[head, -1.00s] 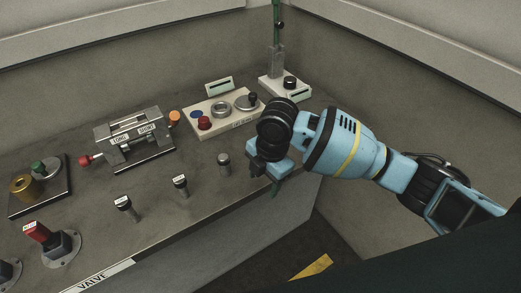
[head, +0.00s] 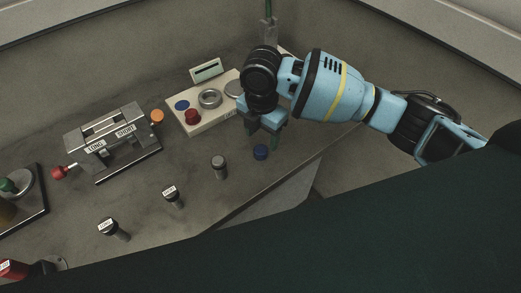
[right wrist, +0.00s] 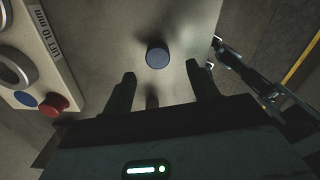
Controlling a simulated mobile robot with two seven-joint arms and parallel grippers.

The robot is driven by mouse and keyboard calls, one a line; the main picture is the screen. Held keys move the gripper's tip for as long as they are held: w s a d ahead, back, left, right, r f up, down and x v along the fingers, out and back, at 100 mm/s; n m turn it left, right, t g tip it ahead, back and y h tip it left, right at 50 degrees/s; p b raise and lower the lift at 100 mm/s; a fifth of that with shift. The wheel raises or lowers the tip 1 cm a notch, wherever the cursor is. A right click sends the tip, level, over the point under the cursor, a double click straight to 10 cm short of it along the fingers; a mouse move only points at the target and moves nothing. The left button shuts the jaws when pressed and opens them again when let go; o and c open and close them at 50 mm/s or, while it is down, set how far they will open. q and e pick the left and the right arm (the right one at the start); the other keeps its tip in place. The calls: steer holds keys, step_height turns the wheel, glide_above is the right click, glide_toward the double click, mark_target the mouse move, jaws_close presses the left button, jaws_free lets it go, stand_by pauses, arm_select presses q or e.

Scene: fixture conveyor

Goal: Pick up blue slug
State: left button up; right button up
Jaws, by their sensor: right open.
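The blue slug (head: 261,152) is a short dark-blue cylinder standing on the grey bench near its front edge. It also shows in the right wrist view (right wrist: 157,55), just beyond the fingertips and roughly centred between them. I cannot tell the exact height of the fingertips. My left gripper is not in view.
A beige panel (head: 182,123) with a red knob, blue disc and metal ring stands left of my gripper. Small posts (head: 219,167) stand along the bench. A metal clamp fixture (head: 112,144) is further left. The bench's front edge drops away close to the slug.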

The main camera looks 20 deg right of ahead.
mark_target(262, 148)
steer(key=shift+w+d+f, duration=0.1)
steer(key=shift+w+f, duration=0.05)
steer(key=shift+f, duration=1.3)
steer(key=shift+w+d+f, duration=0.1)
steer(key=shift+f, duration=1.3)
steer(key=shift+a, duration=0.1)
steer(key=c, duration=1.1)
